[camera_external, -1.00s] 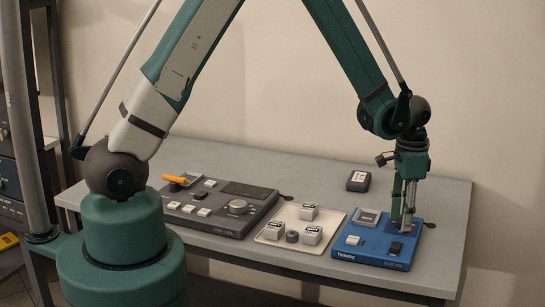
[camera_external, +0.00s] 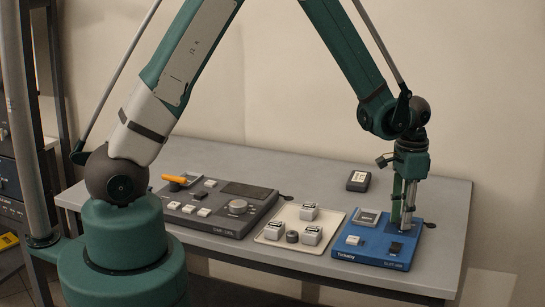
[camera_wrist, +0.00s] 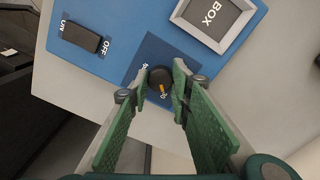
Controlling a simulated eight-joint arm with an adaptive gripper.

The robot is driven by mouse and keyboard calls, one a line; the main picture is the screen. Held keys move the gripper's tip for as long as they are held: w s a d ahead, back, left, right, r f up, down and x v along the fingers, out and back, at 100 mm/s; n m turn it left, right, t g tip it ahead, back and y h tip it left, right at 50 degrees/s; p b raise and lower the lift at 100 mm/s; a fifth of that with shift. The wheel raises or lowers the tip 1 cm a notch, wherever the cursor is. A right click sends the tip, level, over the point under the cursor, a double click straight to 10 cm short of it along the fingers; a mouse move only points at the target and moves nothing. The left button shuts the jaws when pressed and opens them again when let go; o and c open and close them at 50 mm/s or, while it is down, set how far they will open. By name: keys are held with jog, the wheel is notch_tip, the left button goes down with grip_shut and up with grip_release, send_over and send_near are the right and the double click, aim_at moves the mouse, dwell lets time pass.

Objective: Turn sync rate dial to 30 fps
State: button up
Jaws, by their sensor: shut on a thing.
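The sync rate dial (camera_wrist: 160,75) is a round black knob on a dark blue square of the blue box. Its orange pointer mark faces the bottom of the wrist view, towards a white "30" label (camera_wrist: 165,94) that is partly hidden. Another white label at the dial's left is partly covered and hard to read. My gripper (camera_wrist: 160,81) has its green fingers on either side of the dial and is shut on it. In the external view my gripper (camera_external: 402,224) points straight down at the back right of the blue box (camera_external: 352,255), where its fingers hide the dial.
A cream tray (camera_external: 270,233) with several pale blocks and a dark grey console (camera_external: 215,220) stand to the left. A small black device (camera_external: 358,181) lies behind.

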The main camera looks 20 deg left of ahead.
jog(key=o, duration=0.9)
jog(key=shift+r, duration=0.1)
jog(key=shift+r, duration=5.95)
